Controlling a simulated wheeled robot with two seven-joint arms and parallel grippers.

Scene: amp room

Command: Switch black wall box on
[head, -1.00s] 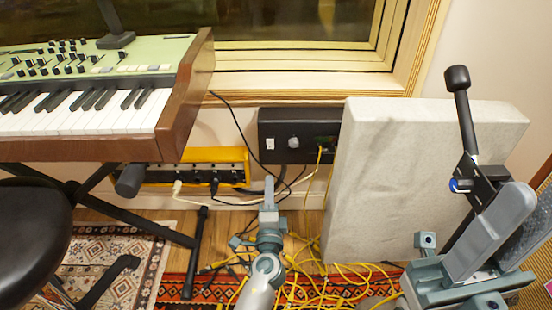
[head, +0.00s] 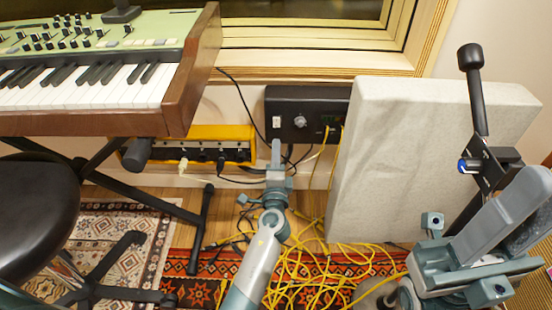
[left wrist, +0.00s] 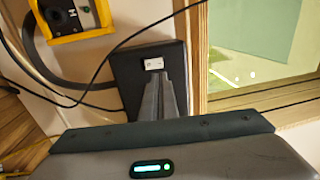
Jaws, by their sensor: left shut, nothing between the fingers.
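The black wall box (head: 338,98) is on the wall below the window, with a white rocker switch (head: 277,121) at its left and a grey knob (head: 300,121). In the left wrist view the black box (left wrist: 127,70) shows the white switch (left wrist: 154,63) near the fingertips. My left gripper (head: 276,143) is shut and empty, its tips just below the switch in the head view. They also show in the left wrist view (left wrist: 162,77). I cannot tell whether the tips touch the box. Parts of my right arm are at the lower right; its finger state is unclear.
A yellow box (head: 205,133) with cables stands left of the black box. A pale panel (head: 420,150) leans at its right. Yellow cables (head: 310,265) tangle on the floor. The keyboard (head: 90,122) and black stool (head: 35,205) are at the left.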

